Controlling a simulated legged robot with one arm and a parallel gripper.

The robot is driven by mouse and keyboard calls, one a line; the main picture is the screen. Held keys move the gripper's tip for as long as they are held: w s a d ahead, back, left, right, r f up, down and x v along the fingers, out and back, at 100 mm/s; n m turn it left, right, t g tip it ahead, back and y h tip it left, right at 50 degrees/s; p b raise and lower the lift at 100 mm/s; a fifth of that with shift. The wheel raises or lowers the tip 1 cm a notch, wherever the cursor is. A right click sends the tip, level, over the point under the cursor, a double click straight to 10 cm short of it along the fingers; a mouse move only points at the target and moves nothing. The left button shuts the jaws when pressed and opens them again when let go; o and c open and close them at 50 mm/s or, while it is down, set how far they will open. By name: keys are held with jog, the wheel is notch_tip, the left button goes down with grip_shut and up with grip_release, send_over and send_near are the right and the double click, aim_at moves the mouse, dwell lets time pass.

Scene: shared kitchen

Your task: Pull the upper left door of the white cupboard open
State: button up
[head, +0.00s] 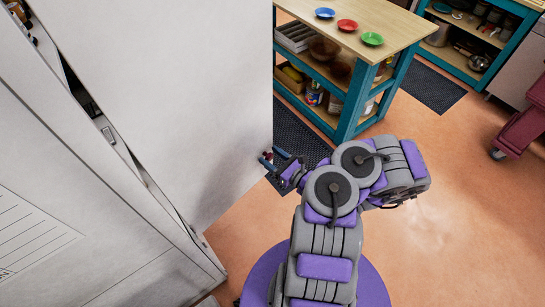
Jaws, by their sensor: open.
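The white cupboard (60,185) fills the left of the head view. A large white door panel (170,90) stands swung out from it, with a dark gap along its slanting left edge. It looks like the upper left door, but the whole cupboard front is not in view. My gripper (274,157) is open and empty at the panel's right edge, with its fingertips pointing left. I cannot tell whether they touch the panel. No handle is clearly visible.
A teal kitchen island (352,120) with a wooden top stands behind. Blue (325,13), red (347,25) and green (372,39) dishes sit on it. Dark mats (432,88) lie on the floor. A maroon cart (520,130) is at the right. The orange floor right of my arm is clear.

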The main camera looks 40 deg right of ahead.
jog(key=shift+a, duration=0.1)
jog(key=shift+s, duration=0.65)
jog(key=p+v, duration=0.4)
jog(key=v, duration=1.2)
jog(key=shift+d, duration=0.25)
